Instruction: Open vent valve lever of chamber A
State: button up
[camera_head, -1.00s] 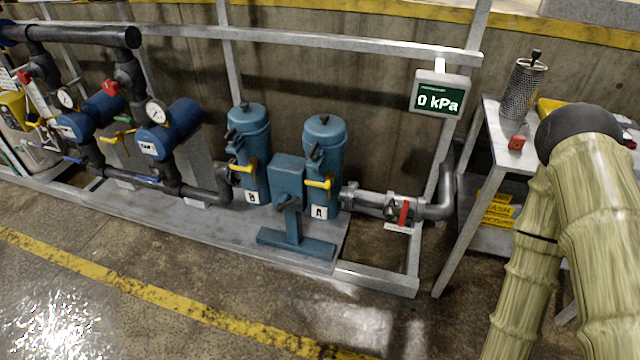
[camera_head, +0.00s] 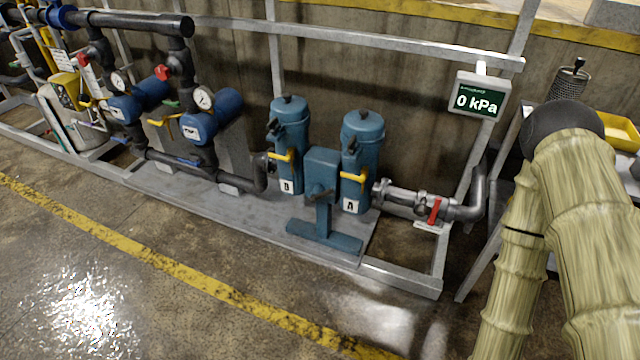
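Chamber A (camera_head: 363,135) is a blue canister with a white label "A", right of the grey-blue centre post (camera_head: 323,180). A yellow lever (camera_head: 353,177) sits on its front left side, roughly level. A twin canister labelled with another letter, chamber B or D (camera_head: 290,125), stands to its left with its own yellow lever (camera_head: 283,156). My arm, in a ribbed tan sleeve, fills the right side of the view. My gripper is out of view, so its state and any grasp are hidden.
A display reading 0 kPa (camera_head: 480,97) hangs on the grey frame at right. A red-handled valve (camera_head: 434,210) sits on the pipe right of chamber A. A metal table with a yellow tray (camera_head: 618,132) stands behind my arm. The floor before the skid is clear.

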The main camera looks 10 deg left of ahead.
aim_at(361, 178)
jog(key=u, duration=0.8)
jog(key=k, duration=1.1)
jog(key=u, duration=1.1)
jog(key=i, duration=0.7)
jog(key=z, duration=0.4)
jog(key=i, duration=0.95)
jog(key=z, duration=1.4)
jog(key=i, duration=0.45)
jog(key=z, duration=0.4)
